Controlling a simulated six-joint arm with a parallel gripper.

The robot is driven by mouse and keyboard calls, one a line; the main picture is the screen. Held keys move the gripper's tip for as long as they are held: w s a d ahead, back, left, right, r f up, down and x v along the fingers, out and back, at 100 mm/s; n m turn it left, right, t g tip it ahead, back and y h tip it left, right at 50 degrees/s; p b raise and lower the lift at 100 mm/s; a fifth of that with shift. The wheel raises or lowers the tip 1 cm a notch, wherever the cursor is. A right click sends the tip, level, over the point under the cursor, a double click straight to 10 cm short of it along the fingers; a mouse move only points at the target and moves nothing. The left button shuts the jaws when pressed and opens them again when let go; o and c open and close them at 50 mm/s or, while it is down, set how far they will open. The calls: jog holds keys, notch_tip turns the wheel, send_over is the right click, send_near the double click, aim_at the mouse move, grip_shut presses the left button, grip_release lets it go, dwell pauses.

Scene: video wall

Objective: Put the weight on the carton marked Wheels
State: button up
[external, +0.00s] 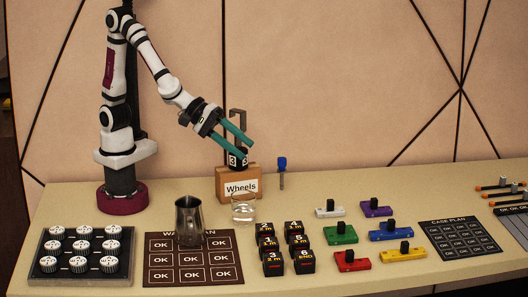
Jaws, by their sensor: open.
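The brown carton (226,196) has a white label reading "Wheels" and stands upright near the back of the table. A small dark block with white "3" marks (238,161), which looks like the weight, sits at the carton's top. My gripper (241,146) has long green fingers and is open, reaching down from the upper left. Its fingertips are at the block, one in front of its upper part and one to its right. I cannot tell whether they touch it. Part of the block is hidden by the fingers.
A glass of water (243,208) stands close in front of the carton, and a metal pitcher (189,221) on the dark OK mat (160,276). A grey post (238,117) rises behind the gripper. Several numbered black blocks (273,263) and coloured knobbed blocks (341,235) lie to the right.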

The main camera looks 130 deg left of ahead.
jog(key=s+d+f+m+g+h, duration=0.1)
jog(key=s+d+m+g+h, duration=0.25)
jog(key=s+m, duration=0.4)
jog(key=s+d+f+m+g+h, duration=0.2)
jog(key=s+d+m, duration=0.35)
jog(key=m, duration=0.25)
jog(key=s+a+m+g+y, duration=0.1)
jog(key=s+a+m+g, duration=0.1)
jog(key=s, duration=0.4)
jog(key=s+a+f+m+g+y, duration=0.1)
jog(key=s+a+m+g+y, duration=0.1)
jog(key=s+a+m, duration=0.2)
jog(key=s+a+m+g+y, duration=0.1)
jog(key=s+a+m+g, duration=0.1)
jog(key=s+m, duration=0.3)
jog(key=s, duration=0.4)
jog(key=shift+a+f, duration=0.3)
jog(key=shift+a, duration=0.1)
